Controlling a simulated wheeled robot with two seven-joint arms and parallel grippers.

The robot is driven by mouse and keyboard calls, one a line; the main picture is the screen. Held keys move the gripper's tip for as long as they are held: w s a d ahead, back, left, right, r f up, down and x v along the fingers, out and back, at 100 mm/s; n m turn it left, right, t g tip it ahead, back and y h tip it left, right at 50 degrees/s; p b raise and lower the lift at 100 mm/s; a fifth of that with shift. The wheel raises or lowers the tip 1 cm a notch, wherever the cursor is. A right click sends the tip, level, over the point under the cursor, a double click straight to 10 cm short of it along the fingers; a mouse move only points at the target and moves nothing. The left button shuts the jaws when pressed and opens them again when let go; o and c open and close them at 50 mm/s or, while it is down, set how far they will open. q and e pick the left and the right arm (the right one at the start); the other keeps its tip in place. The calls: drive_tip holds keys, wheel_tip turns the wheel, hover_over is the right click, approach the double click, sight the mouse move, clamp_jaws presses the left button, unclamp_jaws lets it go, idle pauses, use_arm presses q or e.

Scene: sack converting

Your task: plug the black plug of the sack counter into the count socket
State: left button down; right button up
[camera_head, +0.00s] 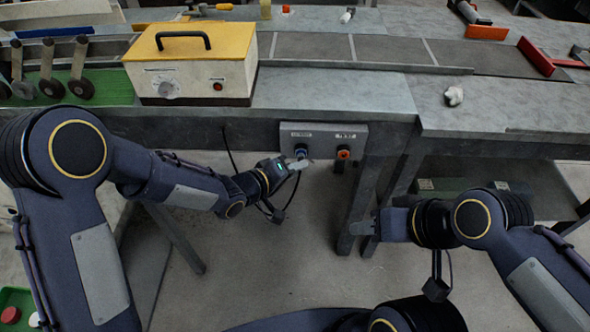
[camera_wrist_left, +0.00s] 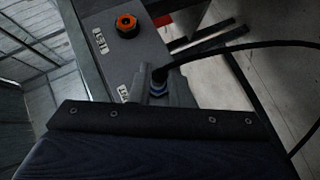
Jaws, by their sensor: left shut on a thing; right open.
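The grey socket box (camera_head: 323,131) hangs under the bench edge, with two labelled sockets. The right one has an orange ring (camera_head: 343,152); the orange socket (camera_wrist_left: 127,25) also shows in the left wrist view. The left one has a blue ring (camera_wrist_left: 157,90) and sits between my left fingertips there. My left gripper (camera_head: 301,164) is shut on the black plug (camera_wrist_left: 160,74), whose black cable runs off right. The plug is at the blue socket; how deep it sits is hidden. My right gripper (camera_head: 364,229) is open and empty, low at right.
A yellow-topped counter box (camera_head: 190,70) stands on the bench above left. A lower shelf (camera_head: 540,200) is at right. The floor (camera_head: 300,255) between my arms is clear.

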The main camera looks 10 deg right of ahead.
use_arm(q)
drive_tip(key=shift+w, duration=0.1)
drive_tip(key=c, duration=1.3)
unclamp_jaws()
